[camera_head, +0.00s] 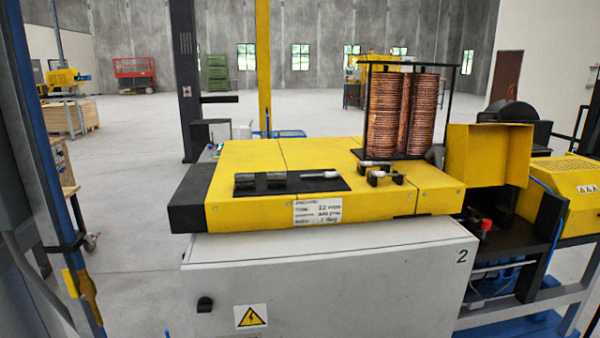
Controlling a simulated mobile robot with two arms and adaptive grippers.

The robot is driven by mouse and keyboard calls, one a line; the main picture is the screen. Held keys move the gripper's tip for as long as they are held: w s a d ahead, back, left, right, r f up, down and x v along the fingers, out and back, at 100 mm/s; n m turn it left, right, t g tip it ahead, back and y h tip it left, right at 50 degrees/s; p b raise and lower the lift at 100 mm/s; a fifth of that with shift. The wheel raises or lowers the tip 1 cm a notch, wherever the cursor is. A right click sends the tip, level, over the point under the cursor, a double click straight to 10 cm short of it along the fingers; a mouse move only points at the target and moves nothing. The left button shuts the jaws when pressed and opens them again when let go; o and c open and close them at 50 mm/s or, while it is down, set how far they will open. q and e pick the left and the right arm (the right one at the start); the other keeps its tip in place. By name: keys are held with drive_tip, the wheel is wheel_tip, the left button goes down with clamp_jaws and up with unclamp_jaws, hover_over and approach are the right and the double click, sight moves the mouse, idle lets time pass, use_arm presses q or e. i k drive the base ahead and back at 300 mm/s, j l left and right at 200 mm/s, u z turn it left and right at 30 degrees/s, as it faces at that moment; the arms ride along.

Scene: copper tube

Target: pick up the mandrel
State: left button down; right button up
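A small silver rod (320,174), which may be the mandrel, lies near the right end of a flat black plate (306,186) on the yellow machine top. Another silver piece (378,168) sits across dark holders (372,180) to the right of the plate; I cannot tell which of the two is the mandrel. Two short dark cylinders (245,181) and (277,179) lie on the left part of the plate. Neither of my grippers shows in this view.
Tall copper coil stacks (383,115) stand in a black frame at the back right of the yellow top (250,155). A raised yellow housing (488,154) is on the right. A grey cabinet (340,275) is below. A blue post (40,150) rises at the left; open floor lies between.

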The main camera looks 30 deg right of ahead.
sight(380, 174)
drive_tip(key=k+l+u, duration=0.1)
drive_tip(key=l+u, duration=0.3)
drive_tip(key=k+l+u, duration=0.2)
drive_tip(key=l+u, duration=0.25)
drive_tip(key=k+l+u, duration=0.6)
drive_tip(key=l+u, duration=0.2)
